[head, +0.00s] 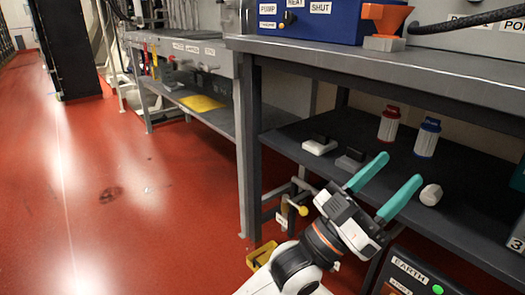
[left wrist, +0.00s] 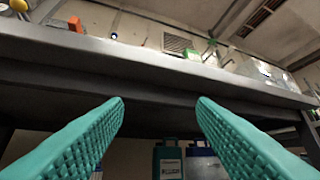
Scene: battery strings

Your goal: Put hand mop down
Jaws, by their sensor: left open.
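My left gripper (head: 385,185) is open, its two teal fingers spread and nothing between them. It is at the front edge of the dark lower shelf (head: 385,122). In the left wrist view its fingers (left wrist: 160,130) are wide apart below the upper worktop. Two hand-tool-like blocks with dark handles lie on the shelf: a white one (head: 320,145) and a grey one (head: 351,160). Either may be the hand mop; I cannot tell which. Both lie flat, left of and apart from my fingertips. My right gripper is not in view.
A red-capped bottle (head: 389,124), a blue-capped bottle (head: 427,137) and a small white object (head: 431,194) stand on the shelf. The grey worktop (head: 400,72) overhangs it. An EARTH box (head: 412,275) is low at right. Open red floor (head: 120,200) lies left.

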